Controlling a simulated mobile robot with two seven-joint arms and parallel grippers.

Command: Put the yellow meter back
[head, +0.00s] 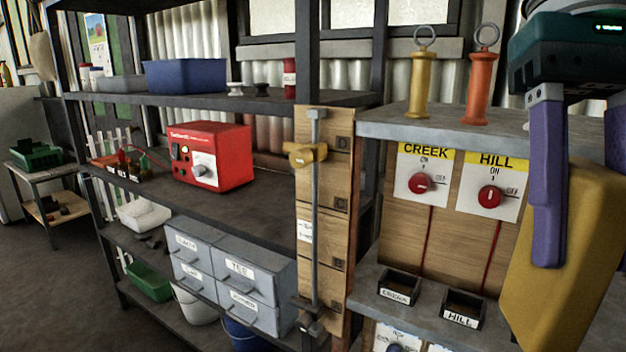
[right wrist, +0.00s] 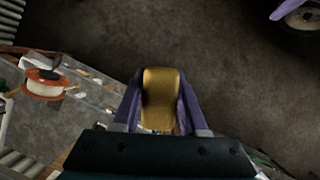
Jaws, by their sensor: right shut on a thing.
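The yellow meter (head: 570,262) is a large yellow block at the right edge of the head view. My right gripper (head: 580,215), with purple fingers, is shut on it. The meter hangs below the gripper, tilted, in front of the right-hand shelf unit. Its face and any markings are hidden. In the right wrist view the meter (right wrist: 160,98) sits between the two fingers (right wrist: 160,122), with bare floor beyond it. My left gripper is not in view.
A switch board (head: 455,215) marked CREEK and HILL has two small labelled trays (head: 399,287) below. Yellow (head: 420,85) and orange (head: 480,90) ringed handles stand on the ledge above. The left shelves hold a red box (head: 212,155) and grey drawers (head: 235,280).

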